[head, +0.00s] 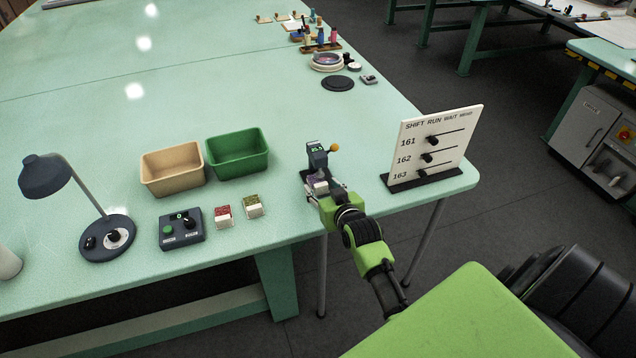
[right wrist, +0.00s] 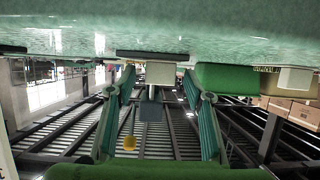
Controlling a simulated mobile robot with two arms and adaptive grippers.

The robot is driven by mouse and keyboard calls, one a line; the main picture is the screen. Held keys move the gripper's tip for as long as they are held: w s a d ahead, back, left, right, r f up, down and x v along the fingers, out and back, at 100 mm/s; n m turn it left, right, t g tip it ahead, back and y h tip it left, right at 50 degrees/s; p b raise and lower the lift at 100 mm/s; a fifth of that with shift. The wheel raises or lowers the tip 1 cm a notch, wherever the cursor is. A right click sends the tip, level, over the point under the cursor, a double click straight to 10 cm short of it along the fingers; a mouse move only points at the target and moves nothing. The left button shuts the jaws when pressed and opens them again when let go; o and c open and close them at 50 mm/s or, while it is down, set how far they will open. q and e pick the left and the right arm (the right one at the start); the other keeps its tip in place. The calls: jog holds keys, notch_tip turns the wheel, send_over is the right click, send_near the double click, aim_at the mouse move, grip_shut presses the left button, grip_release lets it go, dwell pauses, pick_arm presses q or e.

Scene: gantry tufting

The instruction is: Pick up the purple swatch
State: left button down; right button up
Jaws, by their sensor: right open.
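The purple swatch (head: 318,181) stands near the table's right front edge, just in front of a small dark device with an orange knob (head: 317,154). Only a bit of its purple and white shows past my gripper. My right gripper (head: 317,191) is open and close to it. In the right wrist view, which is upside down, a pale block (right wrist: 160,72), apparently this swatch, lies between the open fingertips; I cannot tell whether they touch it. A red swatch (head: 223,216) and a green swatch (head: 253,206) stand to the left. My left gripper is not in view.
A tan bin (head: 172,168) and a green bin (head: 238,153) stand behind the swatches. A control box (head: 181,229) and a lamp (head: 106,239) are at the left. A white board (head: 434,146) stands right of my gripper. The table's middle is clear.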

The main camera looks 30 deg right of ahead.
jog(key=shift+w+d+f, duration=0.1)
jog(key=shift+w+f, duration=0.1)
jog(key=shift+w, duration=0.1)
jog(key=c, duration=1)
jog(key=shift+c, duration=0.2)
jog(key=shift+r+p, duration=0.25)
jog(key=shift+p, duration=0.05)
